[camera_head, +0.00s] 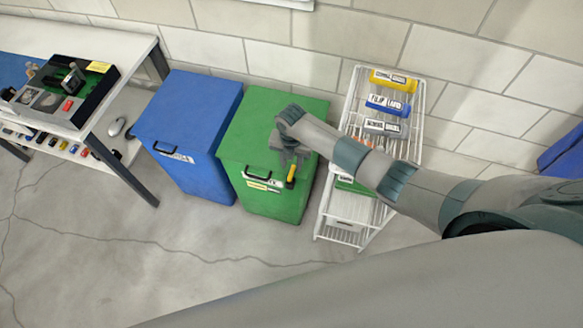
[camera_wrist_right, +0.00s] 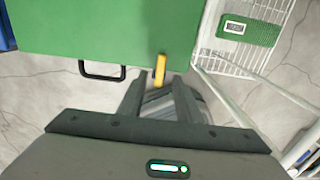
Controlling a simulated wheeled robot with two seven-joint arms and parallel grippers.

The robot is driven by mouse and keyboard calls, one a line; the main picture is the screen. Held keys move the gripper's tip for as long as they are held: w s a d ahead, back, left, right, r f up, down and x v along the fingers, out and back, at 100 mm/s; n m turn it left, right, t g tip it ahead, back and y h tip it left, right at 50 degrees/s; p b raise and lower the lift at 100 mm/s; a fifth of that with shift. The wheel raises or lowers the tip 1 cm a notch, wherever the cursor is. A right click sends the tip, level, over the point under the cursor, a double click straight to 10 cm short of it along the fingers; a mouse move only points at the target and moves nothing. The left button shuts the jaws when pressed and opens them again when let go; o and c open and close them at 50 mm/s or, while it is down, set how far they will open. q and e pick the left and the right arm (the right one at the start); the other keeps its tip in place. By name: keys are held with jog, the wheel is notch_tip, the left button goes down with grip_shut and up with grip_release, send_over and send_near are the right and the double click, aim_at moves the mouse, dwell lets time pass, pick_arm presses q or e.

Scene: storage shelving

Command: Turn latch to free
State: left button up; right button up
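The yellow latch (camera_head: 291,174) is on the front of the green box (camera_head: 270,115), to the right of its black handle (camera_head: 257,174). It hangs nearly vertical, slightly tilted in the head view. In the right wrist view the latch (camera_wrist_right: 160,69) shows upright just beyond and between my fingertips. My right gripper (camera_head: 290,157) reaches over the green box to its front edge. Its fingers (camera_wrist_right: 158,88) are spread apart, with nothing visibly clamped; whether they touch the latch I cannot tell. My left gripper is in neither view.
A blue box (camera_head: 190,125) stands left of the green one. A white wire rack (camera_head: 345,205) with labelled bins stands close on the right. A table (camera_head: 130,45) with a black tray is at the far left. The floor in front is clear.

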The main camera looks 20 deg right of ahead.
aim_at(291, 172)
jog(key=shift+f, duration=2.05)
grip_shut()
